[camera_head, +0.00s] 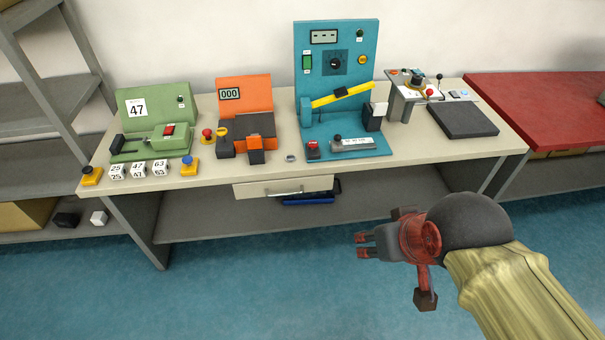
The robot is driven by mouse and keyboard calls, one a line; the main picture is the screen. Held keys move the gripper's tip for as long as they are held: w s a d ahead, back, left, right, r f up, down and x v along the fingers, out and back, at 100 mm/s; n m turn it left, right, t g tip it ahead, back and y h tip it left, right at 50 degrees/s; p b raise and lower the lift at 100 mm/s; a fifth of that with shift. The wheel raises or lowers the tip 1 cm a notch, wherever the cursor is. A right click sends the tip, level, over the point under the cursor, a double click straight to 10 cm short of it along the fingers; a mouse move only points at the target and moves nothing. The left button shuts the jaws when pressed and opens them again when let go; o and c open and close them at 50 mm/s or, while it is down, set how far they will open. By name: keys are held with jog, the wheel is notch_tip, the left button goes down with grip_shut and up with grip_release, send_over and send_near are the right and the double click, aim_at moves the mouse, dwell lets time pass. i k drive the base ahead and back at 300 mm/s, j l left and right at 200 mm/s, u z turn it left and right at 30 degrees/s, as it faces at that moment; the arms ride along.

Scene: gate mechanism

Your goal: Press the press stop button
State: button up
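Several red buttons show, and I cannot tell by label which is the press stop button. A red mushroom button (208,133) on a yellow base stands left of the orange machine (245,95). A small dark box with a red top (313,145) sits on the base of the teal machine (337,70), at its front left. A red knob (430,92) is on the grey unit at the right. My gripper (361,245) is in front of the bench, right of centre, pointing left. Its two fingertips are apart with nothing between them, and it touches no button.
The beige workbench (400,172) carries the machines, including a green one (155,115) at the left. A yellow lever (342,95) crosses the teal machine. A drawer (283,187) is under the bench top. A red table (550,105) stands right; shelves stand left. The blue floor (280,280) in front is clear.

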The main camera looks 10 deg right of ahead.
aim_at(207, 132)
jog(key=i+j, duration=0.85)
jog(key=j, duration=0.3)
jog(key=i+j, duration=0.9)
jog(key=j, duration=0.2)
